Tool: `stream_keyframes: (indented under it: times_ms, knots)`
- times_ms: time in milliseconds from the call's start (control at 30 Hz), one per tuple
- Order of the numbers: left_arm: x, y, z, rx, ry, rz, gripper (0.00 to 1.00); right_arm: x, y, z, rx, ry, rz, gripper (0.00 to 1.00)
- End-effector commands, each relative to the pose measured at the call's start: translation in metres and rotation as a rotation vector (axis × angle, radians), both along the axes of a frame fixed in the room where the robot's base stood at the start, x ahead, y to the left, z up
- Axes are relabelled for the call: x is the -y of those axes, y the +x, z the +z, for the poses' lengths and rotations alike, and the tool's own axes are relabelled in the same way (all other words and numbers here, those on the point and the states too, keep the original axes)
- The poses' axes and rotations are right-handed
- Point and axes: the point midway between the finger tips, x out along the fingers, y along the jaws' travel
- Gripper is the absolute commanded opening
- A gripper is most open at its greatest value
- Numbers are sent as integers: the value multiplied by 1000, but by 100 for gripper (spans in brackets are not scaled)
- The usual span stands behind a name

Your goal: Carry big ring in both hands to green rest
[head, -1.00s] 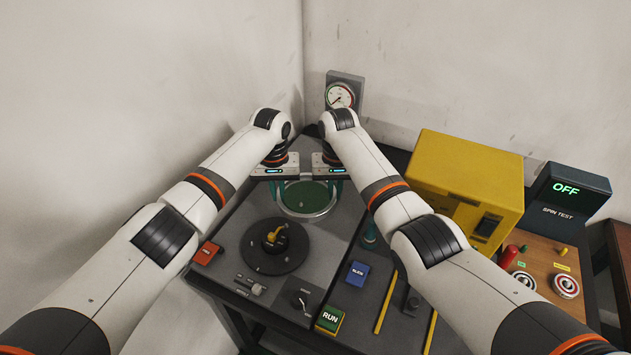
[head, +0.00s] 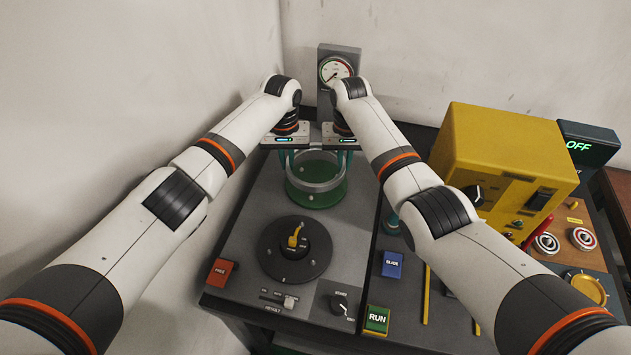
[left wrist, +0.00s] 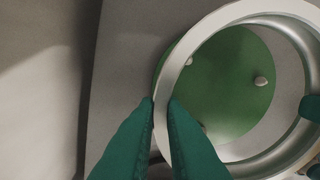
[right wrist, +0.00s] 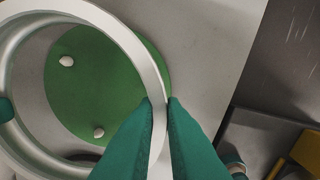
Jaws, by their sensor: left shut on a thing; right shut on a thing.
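The big ring (head: 312,187) is a pale metal hoop held level between my two grippers, over the green rest (head: 317,201). My left gripper (head: 288,164) is shut on the ring's left side, and in the left wrist view its green fingers (left wrist: 162,100) pinch the rim (left wrist: 187,48). My right gripper (head: 347,164) is shut on the right side, and its fingers pinch the rim in the right wrist view (right wrist: 159,100). The rest shows through the ring as a green disc with small pale pegs (left wrist: 220,75), also in the right wrist view (right wrist: 95,95). The ring's exact height above it is unclear.
A gauge (head: 335,70) stands behind the grippers. A yellow box (head: 505,155) is right of my right arm. A wall is close on the left.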

Motion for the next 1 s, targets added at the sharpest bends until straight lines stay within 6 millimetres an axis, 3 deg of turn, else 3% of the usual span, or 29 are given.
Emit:
stream_keyframes:
  times_ms: [467,1000]
  knots:
    - [-1,1,-1,3,1,3,0,0,0,-1,0,0,1,0]
    - [-1,1,-30,3,2,3,0,1,0,-30,-1,0,1,0]
